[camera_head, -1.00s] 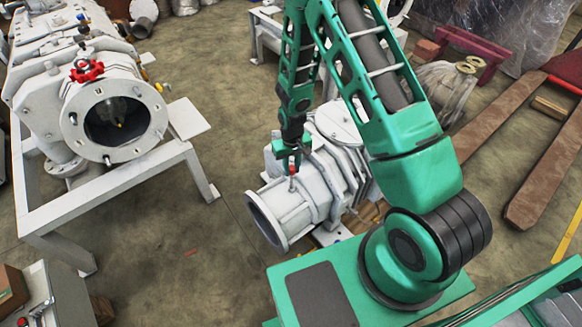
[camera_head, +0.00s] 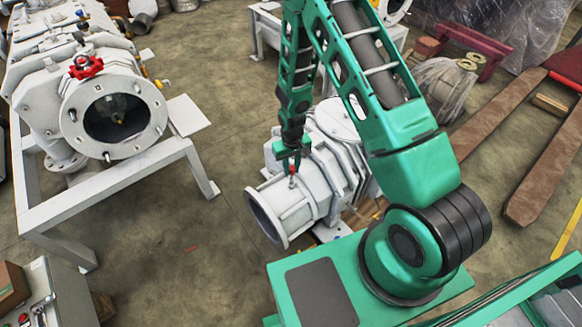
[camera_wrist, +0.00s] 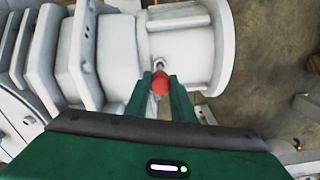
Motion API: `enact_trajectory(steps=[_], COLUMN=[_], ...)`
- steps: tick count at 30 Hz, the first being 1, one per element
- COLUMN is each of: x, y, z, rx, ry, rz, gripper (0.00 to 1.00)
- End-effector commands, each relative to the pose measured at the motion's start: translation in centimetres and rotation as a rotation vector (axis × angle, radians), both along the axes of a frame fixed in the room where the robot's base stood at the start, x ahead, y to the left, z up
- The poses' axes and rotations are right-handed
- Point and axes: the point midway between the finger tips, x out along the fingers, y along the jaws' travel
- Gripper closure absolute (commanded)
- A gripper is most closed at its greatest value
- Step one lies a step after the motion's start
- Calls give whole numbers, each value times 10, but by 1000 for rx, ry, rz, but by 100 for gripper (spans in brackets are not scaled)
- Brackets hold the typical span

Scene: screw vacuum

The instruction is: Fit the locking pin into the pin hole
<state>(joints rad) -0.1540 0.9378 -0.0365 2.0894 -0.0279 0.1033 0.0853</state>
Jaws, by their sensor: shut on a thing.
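The locking pin has a red knob (camera_wrist: 160,82), held between the two green fingers of my gripper (camera_wrist: 160,90) in the wrist view. In the head view the red pin (camera_head: 292,169) hangs below my gripper (camera_head: 292,160), upright, over the neck of a white pump body (camera_head: 322,178). A small metallic round detail (camera_wrist: 158,64) shows just beyond the knob on the white cylinder (camera_wrist: 185,50). I cannot tell whether it is the pin hole or the pin's shank. The pin's lower end is hidden, so contact with the pump is unclear.
A white vacuum unit (camera_head: 112,118) with a red valve handle (camera_head: 86,67) stands on a frame at left. A grey case (camera_head: 60,295) is at lower left. Brown forks (camera_head: 545,170) lie at right. Bare floor (camera_head: 185,240) lies between the frame and the pump.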

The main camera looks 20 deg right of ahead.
Motion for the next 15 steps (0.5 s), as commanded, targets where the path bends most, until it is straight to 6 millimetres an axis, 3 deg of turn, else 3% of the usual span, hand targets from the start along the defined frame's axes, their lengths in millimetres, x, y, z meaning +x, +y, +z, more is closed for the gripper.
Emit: enact_trajectory(steps=[15], x=[1], y=[0], z=[-11], rx=[0], ry=[-1], rz=[0], gripper=[100])
